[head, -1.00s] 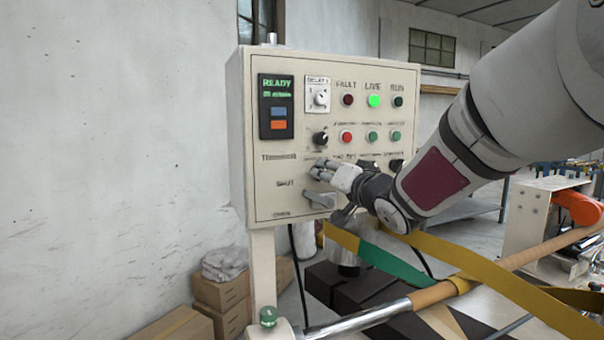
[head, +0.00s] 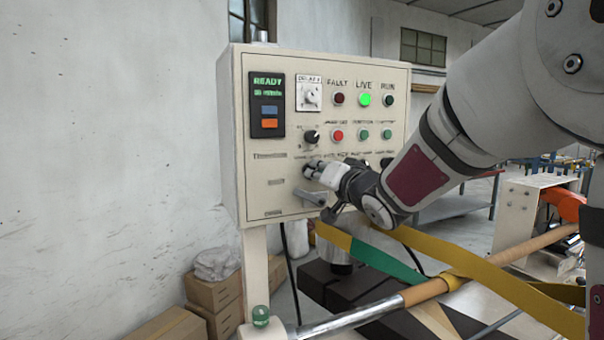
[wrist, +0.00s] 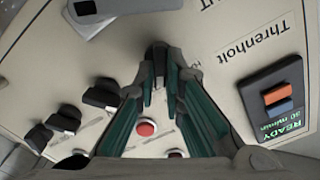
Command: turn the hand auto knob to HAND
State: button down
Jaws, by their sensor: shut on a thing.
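The cream control panel (head: 290,172) stands upright on a post. My gripper (head: 315,170) is at its lower middle, left of a row of black selector knobs. In the wrist view my gripper (wrist: 157,62) has its fingers closed together around a small dark knob (wrist: 157,52), mostly hidden between the tips. Its label and pointing direction cannot be read. Three other black selector knobs (wrist: 66,118) show apart from the fingers in the wrist view.
A grey lever handle (head: 310,197) sits just below my gripper. A black dial (head: 312,137), a red button (head: 337,135) and a lit green LIVE lamp (head: 364,100) are above. Yellow and green webbing (head: 380,262) and a roller (head: 365,315) run below my arm.

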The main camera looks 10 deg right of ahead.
jog(key=n+b, duration=0.1)
jog(key=n, duration=0.2)
jog(key=shift+a+n+b, duration=0.15)
jog(key=shift+n+b, duration=1.4)
jog(key=shift+n, duration=1.05)
jog(key=shift+a+n+b, duration=0.1)
jog(key=shift+n+b, duration=1.4)
jog(key=shift+n, duration=1.1)
jog(key=c, duration=1.7)
grip_release()
